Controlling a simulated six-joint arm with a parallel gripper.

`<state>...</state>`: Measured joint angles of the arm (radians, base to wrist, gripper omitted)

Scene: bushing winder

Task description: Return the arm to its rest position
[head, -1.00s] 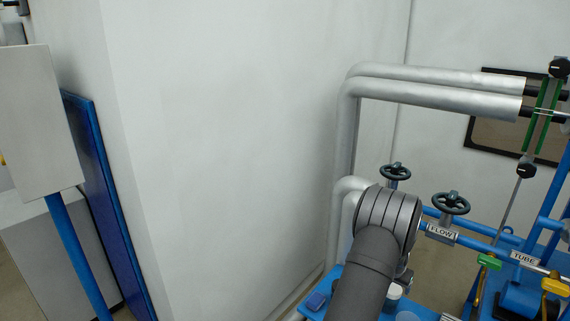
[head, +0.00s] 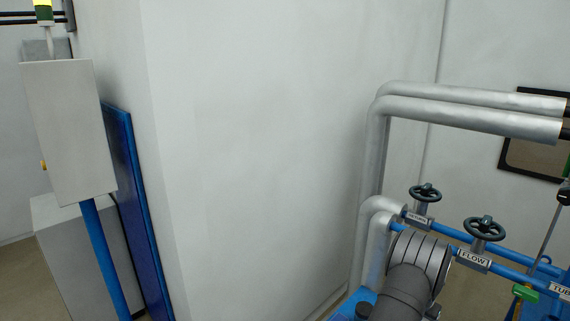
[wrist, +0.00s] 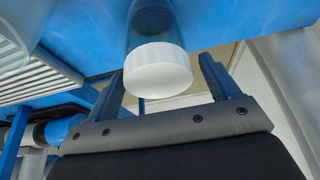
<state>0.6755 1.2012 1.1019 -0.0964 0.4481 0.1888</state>
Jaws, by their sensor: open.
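My gripper (wrist: 165,85) shows in the wrist view with its two dark fingers spread wide apart. A clear container with a white cap (wrist: 157,69) appears between and beyond the fingers; neither finger touches it as far as I can see. In the head view my grey arm stands at the lower right, in front of the blue pipes. My gripper is out of sight in the head view.
Silver pipes (head: 470,112) and two handwheel valves (head: 484,229), one by a FLOW label (head: 473,261), stand close to my arm. A grey box on a blue post (head: 70,132) is at left. A bare white wall (head: 260,140) fills the middle.

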